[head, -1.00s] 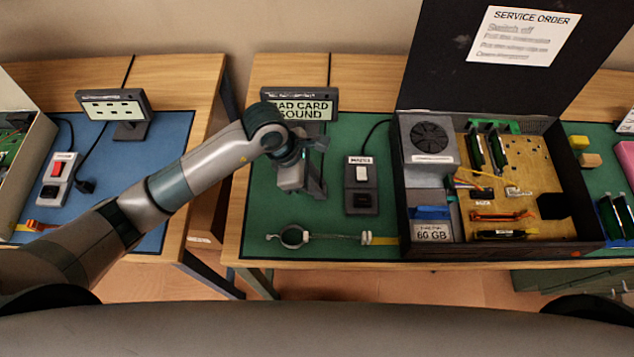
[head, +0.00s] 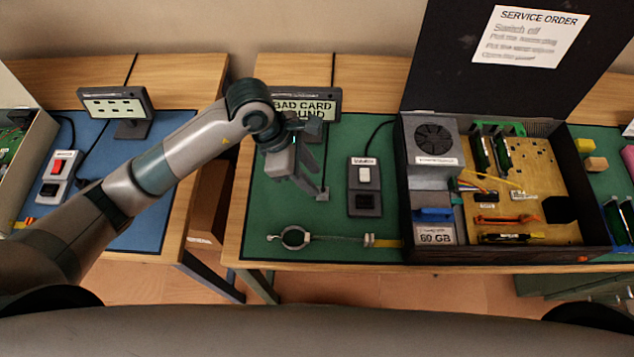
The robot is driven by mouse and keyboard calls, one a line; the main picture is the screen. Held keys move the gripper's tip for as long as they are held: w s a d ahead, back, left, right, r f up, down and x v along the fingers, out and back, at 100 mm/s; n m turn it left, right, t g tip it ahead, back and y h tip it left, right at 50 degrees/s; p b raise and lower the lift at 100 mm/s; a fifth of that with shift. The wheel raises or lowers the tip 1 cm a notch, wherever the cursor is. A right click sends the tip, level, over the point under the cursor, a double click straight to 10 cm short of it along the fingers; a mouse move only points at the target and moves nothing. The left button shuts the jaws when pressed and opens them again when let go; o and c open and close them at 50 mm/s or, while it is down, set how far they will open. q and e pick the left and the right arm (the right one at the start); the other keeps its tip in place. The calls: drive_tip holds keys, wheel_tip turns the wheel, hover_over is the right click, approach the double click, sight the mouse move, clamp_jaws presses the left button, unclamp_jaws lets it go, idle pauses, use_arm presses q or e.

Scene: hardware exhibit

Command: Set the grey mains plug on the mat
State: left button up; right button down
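The grey mains plug (head: 323,194) is small and dark. It appears to rest on the green mat (head: 345,225), left of the black socket box, with a thin cord running up from it toward the display sign. My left gripper (head: 312,182) is just to the left of the plug and above the mat. Its fingers look spread apart, with nothing seen between them. Whether a fingertip touches the plug is too small to tell. My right gripper is not in view.
The socket box (head: 364,187) with a white switch stands right of the plug. A wrist strap (head: 295,238) lies along the mat's front. The open computer case (head: 405,235) stands farther right. A display sign (head: 305,104) stands behind my gripper.

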use_arm(q)
drive_tip(key=b+v, duration=0.1)
drive_tip(key=v, duration=0.5)
drive_tip(key=shift+a+r, duration=0.2)
drive_tip(key=shift+r, duration=0.15)
idle(1.5)
